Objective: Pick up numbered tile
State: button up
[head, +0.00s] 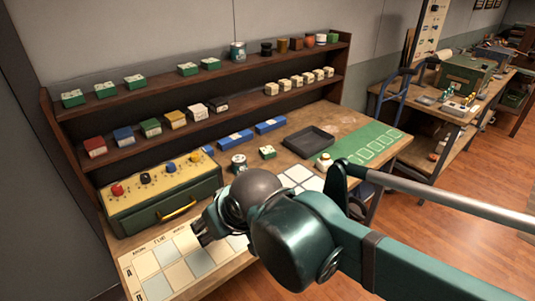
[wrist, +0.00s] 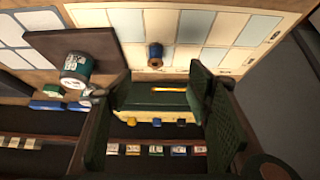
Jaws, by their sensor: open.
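Several small blocks could be the numbered tile; I cannot read numbers on them. A green-and-white block (head: 267,152) sits on the table beside a teal-and-white can (head: 239,163). Cream blocks (head: 299,81) stand in a row on the lower shelf, and green-and-white blocks (head: 105,90) on the upper shelf. My gripper (head: 203,234) is over the table's front left, above the printed grid sheet (head: 150,265). In the wrist view my gripper (wrist: 160,115) is open, with nothing held between its fingers. My arm hides part of the sheet and table.
A yellow-topped green box (head: 160,197) with knobs and a handle stands at the table's left. A dark tray (head: 309,155) and green mat (head: 372,145) lie to the right.

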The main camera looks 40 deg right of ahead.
jog(key=shift+o, duration=0.3)
jog(key=w+d+r+m+g+p, duration=0.2)
jog(key=w+d+r+m+p, duration=0.4)
jog(key=w, duration=0.3)
jog(key=m+g+p, duration=0.5)
jog(key=m+p, duration=0.9)
send_over(268, 149)
jog(key=f, duration=0.8)
jog(key=shift+s+a+f, duration=0.1)
jog(key=shift+a+f, duration=0.1)
jog(key=shift+a, duration=0.15)
jog(key=shift+d+f, duration=0.25)
jog(key=shift+f, duration=1.3)
